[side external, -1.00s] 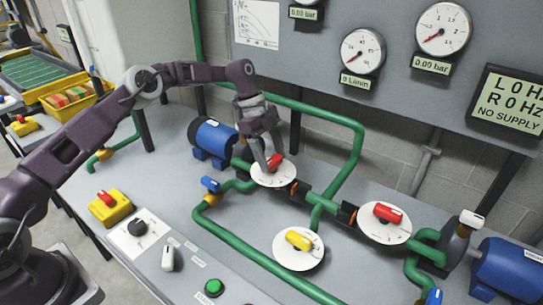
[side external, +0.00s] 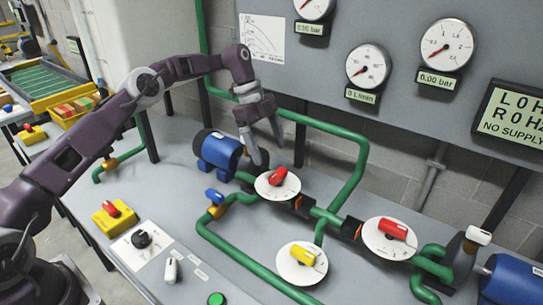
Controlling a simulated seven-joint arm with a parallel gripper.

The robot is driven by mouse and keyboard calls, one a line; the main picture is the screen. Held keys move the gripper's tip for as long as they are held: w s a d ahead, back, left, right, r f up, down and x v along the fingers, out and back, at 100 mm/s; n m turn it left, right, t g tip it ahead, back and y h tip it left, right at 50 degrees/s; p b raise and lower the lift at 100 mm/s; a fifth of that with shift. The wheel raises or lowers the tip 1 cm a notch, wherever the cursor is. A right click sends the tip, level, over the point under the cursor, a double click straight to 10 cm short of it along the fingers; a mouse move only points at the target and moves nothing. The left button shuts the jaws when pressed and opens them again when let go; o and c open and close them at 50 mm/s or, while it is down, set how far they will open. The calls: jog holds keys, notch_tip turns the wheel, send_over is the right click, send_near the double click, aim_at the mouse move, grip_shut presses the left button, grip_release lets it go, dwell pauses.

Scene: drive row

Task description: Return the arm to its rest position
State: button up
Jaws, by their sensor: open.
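My gripper (side external: 262,150) hangs from my purple arm in the side external view, fingers pointing down. It is open and empty. It is above and slightly left of the red valve handle (side external: 278,177) on the left white dial (side external: 263,190), apart from it. Another red handle (side external: 393,228) sits on the right white dial (side external: 378,247). A yellow handle (side external: 302,254) sits on the lower dial (side external: 288,272).
Green pipes (side external: 357,175) run around the valves. A blue motor (side external: 215,150) stands left of my gripper, another blue motor (side external: 510,280) at right. Gauges (side external: 368,65) and a display reading NO SUPPLY (side external: 512,105) are on the grey back panel. A yellow switch box (side external: 113,219) is at front left.

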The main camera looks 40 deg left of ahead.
jog(key=s+d+r+n+t+y, duration=0.15)
jog(key=s+r+n, duration=0.25)
jog(key=s+r, duration=0.55)
jog(key=s+d+r+n+t+y, duration=0.1)
jog(key=s+d+r+n+y, duration=0.2)
jog(key=s+r, duration=0.65)
jog(key=s+a+f+n+t, duration=0.1)
jog(key=s+n, duration=0.4)
jog(key=s, duration=0.6)
jog(key=s+a+f+n+t, duration=0.2)
jog(key=s+n, duration=0.4)
jog(key=s, duration=0.5)
jog(key=shift+s+a+f, duration=0.2)
jog(key=shift+a+f, duration=0.05)
jog(key=shift+a, duration=0.05)
